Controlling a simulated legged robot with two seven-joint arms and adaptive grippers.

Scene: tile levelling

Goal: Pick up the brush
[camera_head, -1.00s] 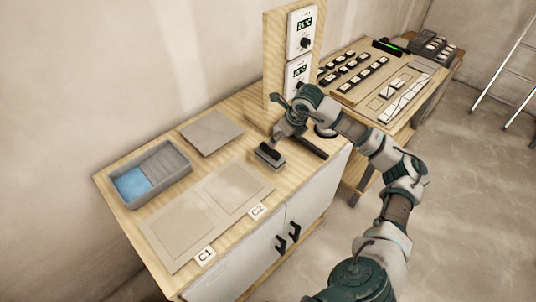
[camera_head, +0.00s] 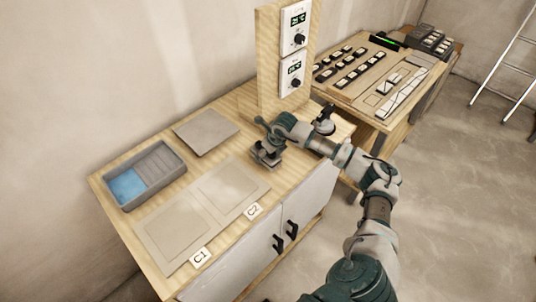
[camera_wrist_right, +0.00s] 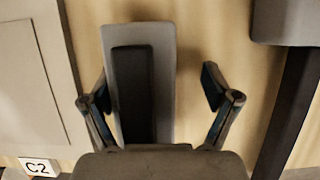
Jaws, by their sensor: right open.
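The brush (camera_wrist_right: 133,92) has a grey flat base with a long black grip on top. In the right wrist view it lies on the wooden bench top between the two fingers of my right gripper (camera_wrist_right: 157,80). The fingers are spread, with a gap on each side of the brush, wider on the right. In the head view my right gripper (camera_head: 267,152) is low over the bench, right of panel C2, and largely hides the brush. My left gripper is not in view.
A grey tray (camera_head: 172,156) with a blue part and a grey tile (camera_head: 207,132) lie at the back left. Panels labelled C1 (camera_head: 200,257) and C2 (camera_head: 252,211) are in front. A dark-handled tool (camera_wrist_right: 290,110) lies right of the brush. An upright board with thermostats (camera_head: 293,72) stands behind.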

